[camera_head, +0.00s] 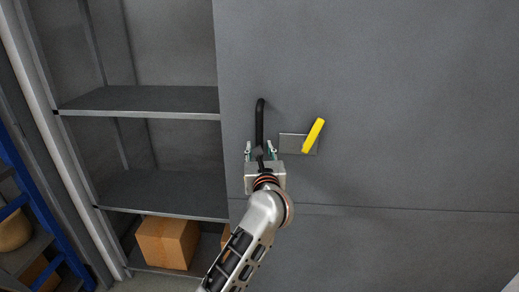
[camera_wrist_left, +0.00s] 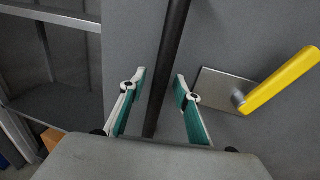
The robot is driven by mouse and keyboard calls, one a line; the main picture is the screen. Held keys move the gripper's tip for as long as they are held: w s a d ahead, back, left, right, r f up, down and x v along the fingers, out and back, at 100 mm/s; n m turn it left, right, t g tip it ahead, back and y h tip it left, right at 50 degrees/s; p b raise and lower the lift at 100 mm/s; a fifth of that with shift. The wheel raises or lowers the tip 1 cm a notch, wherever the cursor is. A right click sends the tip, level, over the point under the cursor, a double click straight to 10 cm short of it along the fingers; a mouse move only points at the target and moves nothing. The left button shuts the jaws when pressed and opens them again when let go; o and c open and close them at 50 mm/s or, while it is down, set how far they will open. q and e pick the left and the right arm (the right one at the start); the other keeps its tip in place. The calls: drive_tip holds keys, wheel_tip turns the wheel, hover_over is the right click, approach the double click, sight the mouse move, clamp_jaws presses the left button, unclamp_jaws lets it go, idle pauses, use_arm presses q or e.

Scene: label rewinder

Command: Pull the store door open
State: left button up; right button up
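The store door (camera_head: 400,110) is a large flat grey panel filling the right of the head view; it also shows in the wrist view (camera_wrist_left: 230,40). A black vertical bar handle (camera_head: 260,115) stands near its left edge. Right of it, a yellow lever (camera_head: 313,135) sits tilted on a grey plate (camera_head: 290,143). My left gripper (camera_head: 261,150) is at the lower part of the handle. In the left wrist view its fingers (camera_wrist_left: 160,92) are apart on either side of the bar (camera_wrist_left: 168,65), with gaps showing. My right gripper is not in view.
Grey shelves (camera_head: 140,100) show left of the door's edge, with a cardboard box (camera_head: 167,242) low down. A second box (camera_head: 225,236) is partly hidden at the door's edge. A blue rack (camera_head: 40,200) stands at the far left.

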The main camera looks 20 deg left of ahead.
sight(260, 119)
use_arm(q)
drive_tip(key=shift+r, duration=0.15)
wheel_tip(260, 119, up, 10)
drive_tip(key=shift+f, duration=0.1)
idle(0.5)
drive_tip(key=shift+f, duration=0.1)
